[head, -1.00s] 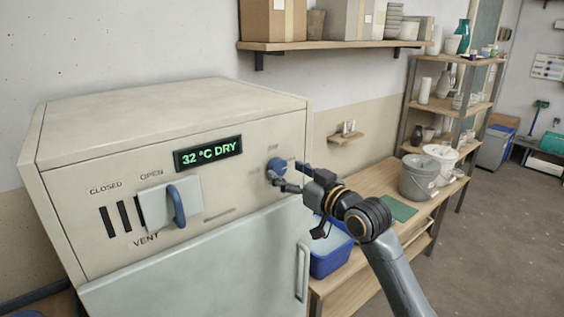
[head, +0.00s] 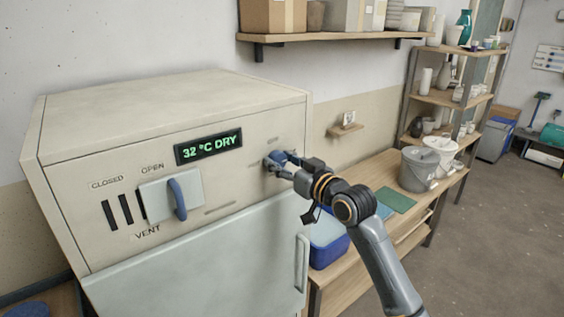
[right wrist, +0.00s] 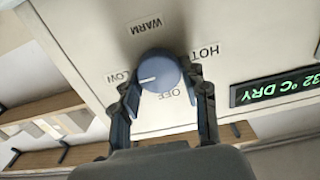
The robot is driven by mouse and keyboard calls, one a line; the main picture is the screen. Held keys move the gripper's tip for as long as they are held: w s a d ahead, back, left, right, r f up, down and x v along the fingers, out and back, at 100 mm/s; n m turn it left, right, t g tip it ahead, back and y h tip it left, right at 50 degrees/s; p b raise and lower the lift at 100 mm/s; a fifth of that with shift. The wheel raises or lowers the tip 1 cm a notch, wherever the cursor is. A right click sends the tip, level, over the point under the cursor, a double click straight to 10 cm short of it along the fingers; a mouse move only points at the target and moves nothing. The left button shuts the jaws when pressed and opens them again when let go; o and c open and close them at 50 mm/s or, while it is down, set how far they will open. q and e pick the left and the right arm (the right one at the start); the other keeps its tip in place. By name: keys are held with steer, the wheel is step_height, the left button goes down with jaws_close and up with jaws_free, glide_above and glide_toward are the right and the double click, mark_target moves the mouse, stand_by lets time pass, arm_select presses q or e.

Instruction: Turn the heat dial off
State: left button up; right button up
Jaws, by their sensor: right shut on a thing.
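The blue round heat dial (head: 271,164) is on the right part of the cream cabinet's front panel. In the right wrist view the dial (right wrist: 158,72) has a white mark pointing toward the LOW label (right wrist: 118,76). The WARM label (right wrist: 144,25), HOT label (right wrist: 205,51) and OFF label (right wrist: 179,91) stand around it. My right gripper (head: 279,163) is shut on the dial, with one finger on each side in the right wrist view (right wrist: 160,82). My left gripper is not in view.
The display (head: 208,147) reads 32 °C DRY. A vent slider with a blue handle (head: 177,200) is at the panel's left. The cabinet door (head: 200,262) below is closed. A wooden bench (head: 375,182) with grey and white buckets stands right, and a shelf (head: 330,40) hangs above.

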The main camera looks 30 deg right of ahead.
steer(key=n, duration=0.7)
steer(key=shift+a+n, duration=0.1)
steer(key=shift+n, duration=0.2)
steer(key=n, duration=0.5)
steer(key=shift+a+f+n+p, duration=0.15)
steer(key=shift+n+p, duration=0.35)
steer(key=shift+n, duration=2.1)
steer(key=o, duration=1.1)
steer(key=shift+f, duration=0.1)
steer(key=shift+s, duration=0.1)
